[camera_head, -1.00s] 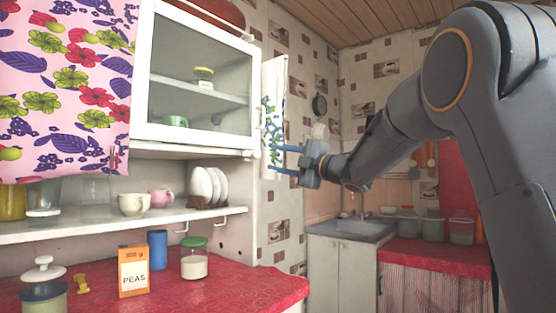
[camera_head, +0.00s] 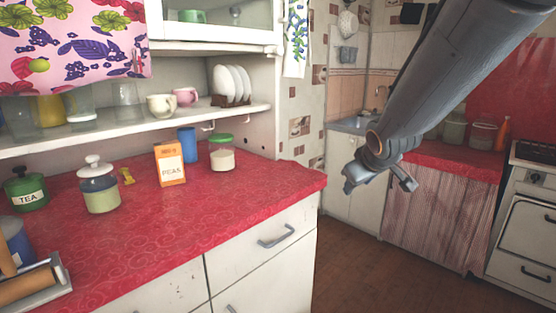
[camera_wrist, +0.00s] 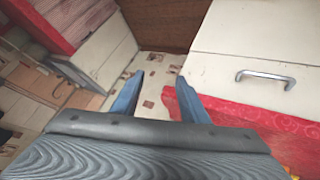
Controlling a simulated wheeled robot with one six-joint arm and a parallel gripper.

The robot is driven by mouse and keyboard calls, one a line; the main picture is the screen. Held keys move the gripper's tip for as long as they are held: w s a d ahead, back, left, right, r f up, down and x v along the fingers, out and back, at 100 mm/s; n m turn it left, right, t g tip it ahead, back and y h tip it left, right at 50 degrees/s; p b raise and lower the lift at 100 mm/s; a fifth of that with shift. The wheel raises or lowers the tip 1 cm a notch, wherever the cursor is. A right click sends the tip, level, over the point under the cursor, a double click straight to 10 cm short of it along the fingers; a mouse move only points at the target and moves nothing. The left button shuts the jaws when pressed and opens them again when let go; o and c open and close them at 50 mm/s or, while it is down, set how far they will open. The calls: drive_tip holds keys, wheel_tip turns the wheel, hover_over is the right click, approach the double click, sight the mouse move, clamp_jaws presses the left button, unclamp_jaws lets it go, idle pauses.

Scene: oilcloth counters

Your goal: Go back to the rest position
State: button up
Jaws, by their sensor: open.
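My arm (camera_head: 440,75) reaches in from the upper right in the head view and bends down at the wrist. My gripper (camera_head: 352,182) hangs in the air beyond the right end of the red counter, in front of the white sink cabinet. In the wrist view my gripper (camera_wrist: 158,88) has its two blue fingers spread apart with nothing between them. Patterned wall, white drawers and the red counter lie beyond the fingers there.
The red oilcloth counter (camera_head: 235,210) bears a peas box (camera_head: 170,166), a blue cup (camera_head: 187,145), a green-lidded jar (camera_head: 222,155) and a tea tin (camera_head: 27,190). A shelf (camera_head: 120,132) runs above. Open floor (camera_head: 375,265) lies below my gripper.

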drive_tip(key=s+a+f+m+g+p, duration=0.1)
drive_tip(key=s+f+g, duration=0.3)
drive_tip(key=s, duration=1)
drive_tip(key=s+a+f+m+g+p, duration=0.1)
drive_tip(key=s+f+m+g, duration=0.3)
drive_tip(key=s, duration=1.1)
wheel_tip(320, 180, down, 3)
drive_tip(key=shift+a+g, duration=0.15)
drive_tip(key=shift+g, duration=0.25)
